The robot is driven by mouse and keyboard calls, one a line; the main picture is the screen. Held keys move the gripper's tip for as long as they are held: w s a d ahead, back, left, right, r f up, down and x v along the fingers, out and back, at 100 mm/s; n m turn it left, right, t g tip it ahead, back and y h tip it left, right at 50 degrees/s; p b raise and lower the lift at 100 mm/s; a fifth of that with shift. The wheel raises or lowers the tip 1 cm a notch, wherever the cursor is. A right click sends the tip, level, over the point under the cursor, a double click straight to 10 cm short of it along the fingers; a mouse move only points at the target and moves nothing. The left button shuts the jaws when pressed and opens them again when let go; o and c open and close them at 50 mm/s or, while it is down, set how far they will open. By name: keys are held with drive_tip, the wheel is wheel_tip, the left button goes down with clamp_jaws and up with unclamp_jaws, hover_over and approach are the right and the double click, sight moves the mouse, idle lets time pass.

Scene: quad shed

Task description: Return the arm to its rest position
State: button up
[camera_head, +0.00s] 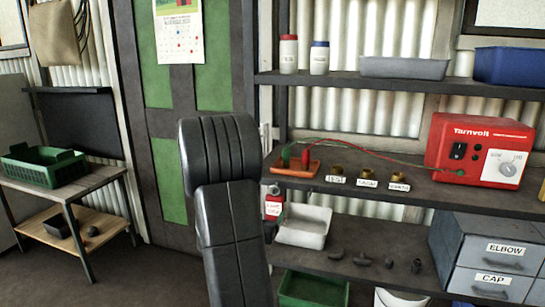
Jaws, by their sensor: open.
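My arm (232,235) rises from the bottom edge in the middle of the head view, as dark grey links. Its upper, ridged part (220,145) stands in front of the green door and the left end of the shelves. No gripper fingers can be made out, and nothing is seen held. The arm hides part of the door and the shelf's left side.
At left, a bench (88,183) bears a green crate (44,166). Floor (140,275) between is clear.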

sight(273, 198)
drive_tip(key=x, duration=1)
drive_tip(key=shift+s+a+r+p, duration=0.15)
drive_tip(key=shift+s+r+p, duration=0.25)
drive_tip(key=shift+r+p, duration=0.1)
drive_tip(key=s+p, duration=0.6)
drive_tip(key=s, duration=0.3)
drive_tip(key=shift+a+r+n+y, duration=0.3)
drive_tip(key=shift+a, duration=0.05)
drive_tip(key=shift+d+p, duration=0.1)
drive_tip(key=shift+p, duration=0.35)
drive_tip(key=shift+s+d+f+y+p, duration=0.1)
drive_tip(key=shift+f+y+p, duration=0.2)
drive_tip(key=shift+p, duration=0.2)
drive_tip(key=shift+r, duration=0.1)
